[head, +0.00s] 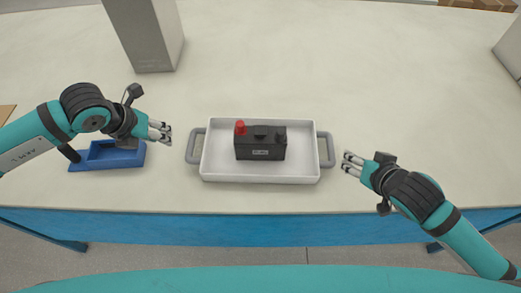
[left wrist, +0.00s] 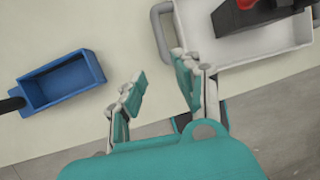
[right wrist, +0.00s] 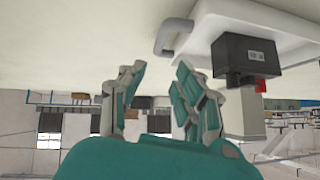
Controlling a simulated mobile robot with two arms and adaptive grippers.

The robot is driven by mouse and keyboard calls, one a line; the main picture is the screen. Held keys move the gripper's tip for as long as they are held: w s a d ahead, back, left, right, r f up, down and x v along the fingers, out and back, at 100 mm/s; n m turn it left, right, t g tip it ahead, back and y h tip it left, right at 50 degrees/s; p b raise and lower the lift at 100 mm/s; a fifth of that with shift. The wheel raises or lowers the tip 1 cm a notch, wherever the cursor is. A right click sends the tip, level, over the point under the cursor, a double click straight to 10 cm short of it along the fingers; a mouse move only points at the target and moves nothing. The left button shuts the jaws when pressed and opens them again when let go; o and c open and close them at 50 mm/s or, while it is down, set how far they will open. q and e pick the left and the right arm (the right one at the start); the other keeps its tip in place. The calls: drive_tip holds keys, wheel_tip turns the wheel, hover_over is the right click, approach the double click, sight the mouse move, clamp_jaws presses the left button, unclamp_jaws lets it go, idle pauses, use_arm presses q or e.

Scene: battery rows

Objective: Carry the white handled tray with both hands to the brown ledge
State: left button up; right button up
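The white tray (head: 220,168) sits on the pale table with a grey handle at each end. A black battery (head: 260,148) with a red cap stands inside it. My left gripper (head: 166,132) is open and empty, just left of the left handle (head: 194,146) and apart from it. In the left wrist view its fingers (left wrist: 155,90) are spread near the tray's handle (left wrist: 161,32). My right gripper (head: 346,164) is open and empty, just right of the right handle (head: 326,149). In the right wrist view its fingers (right wrist: 155,88) are spread below the handle (right wrist: 174,37). I cannot make out a brown ledge.
A blue bin (head: 110,155) with a dark handle lies left of the tray, under my left wrist. A grey block (head: 148,35) stands behind it. Another grey block (head: 510,48) is at the right edge. Brown boxes (head: 480,4) show at the far right. The table behind the tray is clear.

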sight(188, 148)
use_arm(q)
drive_tip(key=shift+f, duration=0.1)
use_arm(e)
drive_tip(key=shift+f, duration=0.1)
